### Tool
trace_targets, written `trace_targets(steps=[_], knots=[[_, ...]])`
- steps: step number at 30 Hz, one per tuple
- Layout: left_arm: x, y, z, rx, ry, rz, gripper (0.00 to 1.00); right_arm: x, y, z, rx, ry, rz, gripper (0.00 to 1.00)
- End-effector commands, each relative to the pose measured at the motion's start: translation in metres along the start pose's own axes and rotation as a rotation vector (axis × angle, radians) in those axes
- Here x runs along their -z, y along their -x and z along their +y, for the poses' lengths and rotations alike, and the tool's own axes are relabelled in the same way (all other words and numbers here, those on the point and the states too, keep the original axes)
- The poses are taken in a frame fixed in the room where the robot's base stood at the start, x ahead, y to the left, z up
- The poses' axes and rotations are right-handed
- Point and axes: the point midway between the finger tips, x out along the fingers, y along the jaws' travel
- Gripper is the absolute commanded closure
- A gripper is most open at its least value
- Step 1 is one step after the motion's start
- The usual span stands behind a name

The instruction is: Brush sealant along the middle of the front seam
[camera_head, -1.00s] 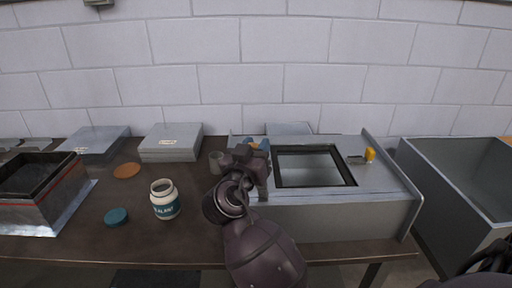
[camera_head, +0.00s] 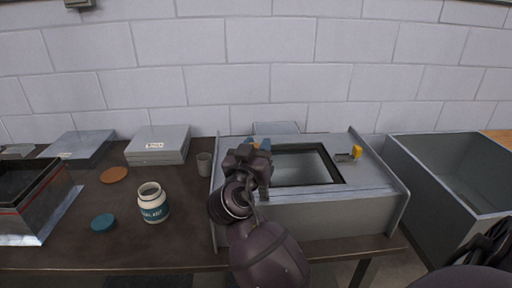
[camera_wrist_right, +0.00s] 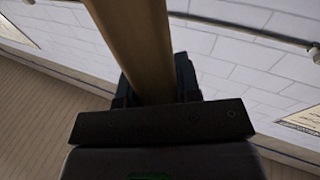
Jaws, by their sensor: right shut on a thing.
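The grey sheet-metal duct (camera_head: 310,218) stands on the bench, with a dark-framed rectangular opening (camera_head: 305,165) in its top. Its front top edge, the front seam (camera_head: 330,195), runs across the near side; my right arm covers its left part. My right gripper (camera_head: 257,144) is over the left part of the duct top. It is shut on a wooden handle, the brush (camera_wrist_right: 140,45), which fills the space between the fingers in the right wrist view. The bristles are hidden. The open white sealant jar (camera_head: 153,205) stands upright on the bench to the left. My left gripper is not in view.
A teal lid (camera_head: 103,222) and an orange disc (camera_head: 114,175) lie near the jar. A yellow-ended tool (camera_head: 355,153) lies on the duct top. An open grey metal box (camera_head: 450,175) stands at the right.

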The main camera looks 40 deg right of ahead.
Motion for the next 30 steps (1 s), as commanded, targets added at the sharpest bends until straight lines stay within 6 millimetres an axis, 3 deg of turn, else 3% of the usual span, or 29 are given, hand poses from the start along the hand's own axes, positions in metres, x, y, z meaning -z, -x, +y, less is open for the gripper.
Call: trace_targets(steps=[16,30], knots=[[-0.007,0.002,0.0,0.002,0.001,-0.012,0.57,-0.006,-0.01,0.025,0.0,0.0,0.0,1.0],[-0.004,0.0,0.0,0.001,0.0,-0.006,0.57,-0.007,-0.012,0.03,-0.001,0.002,-0.003,1.0]])
